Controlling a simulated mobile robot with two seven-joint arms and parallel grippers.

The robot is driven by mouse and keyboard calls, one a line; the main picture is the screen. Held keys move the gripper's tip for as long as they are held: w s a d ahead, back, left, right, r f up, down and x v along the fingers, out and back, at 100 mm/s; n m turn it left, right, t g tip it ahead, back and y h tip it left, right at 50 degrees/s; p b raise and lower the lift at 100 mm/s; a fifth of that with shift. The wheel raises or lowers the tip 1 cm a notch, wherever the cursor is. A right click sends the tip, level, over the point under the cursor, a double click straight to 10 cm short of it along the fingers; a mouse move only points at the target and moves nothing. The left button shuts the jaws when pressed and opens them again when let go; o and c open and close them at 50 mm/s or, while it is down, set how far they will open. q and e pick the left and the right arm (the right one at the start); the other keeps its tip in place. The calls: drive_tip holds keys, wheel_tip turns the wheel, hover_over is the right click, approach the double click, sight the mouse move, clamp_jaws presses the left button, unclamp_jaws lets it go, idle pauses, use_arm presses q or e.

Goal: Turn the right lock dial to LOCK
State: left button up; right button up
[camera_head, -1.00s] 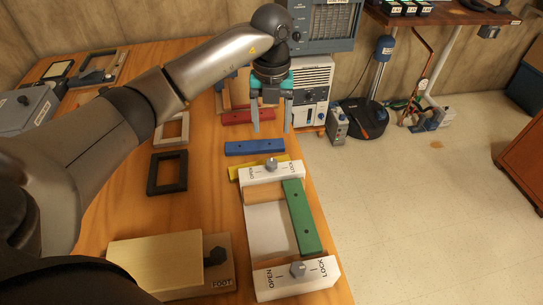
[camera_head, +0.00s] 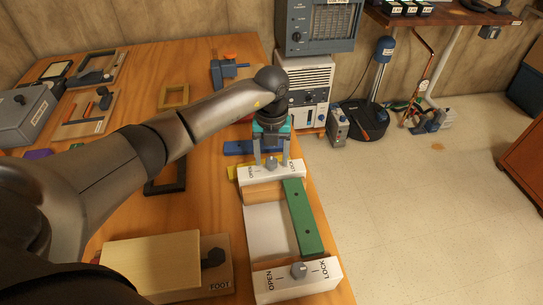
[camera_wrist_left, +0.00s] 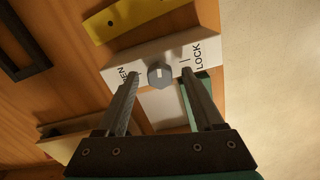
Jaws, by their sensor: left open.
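Two white blocks carry grey lock dials marked OPEN and LOCK. The far dial (camera_head: 271,163) sits on the far block (camera_head: 262,179), and the near dial (camera_head: 298,269) on the near block (camera_head: 270,292). My left gripper (camera_head: 271,157) is open at the far dial, one finger on each side. In the left wrist view the far dial (camera_wrist_left: 160,74) lies between the open fingers (camera_wrist_left: 161,63), with visible gaps. Its pale mark sits between the OPEN and LOCK labels. The near dial's exact setting is too small to tell. My right gripper is out of view.
A yellow bar (camera_wrist_left: 130,18) and a blue bar (camera_head: 238,148) lie behind the far block. A FOOT-labelled board (camera_head: 222,268) is at the front left. The table's edge is close on the right.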

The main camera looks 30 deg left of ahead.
use_arm(q)
clamp_jaws()
idle(0.3)
drive_tip(key=shift+m, duration=0.4)
drive_tip(key=m, duration=0.4)
drive_tip(key=m+b, duration=0.1)
drive_tip(key=m, duration=0.3)
drive_tip(key=shift+m, duration=0.3)
drive_tip(key=m+b, duration=0.1)
drive_tip(key=m, duration=0.3)
drive_tip(key=shift+m, duration=1)
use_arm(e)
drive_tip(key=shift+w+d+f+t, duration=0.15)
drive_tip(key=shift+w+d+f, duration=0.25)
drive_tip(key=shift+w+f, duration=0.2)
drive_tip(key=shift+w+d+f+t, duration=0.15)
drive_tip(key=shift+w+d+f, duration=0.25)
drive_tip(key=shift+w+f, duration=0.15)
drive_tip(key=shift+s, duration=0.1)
use_arm(q)
unclamp_jaws()
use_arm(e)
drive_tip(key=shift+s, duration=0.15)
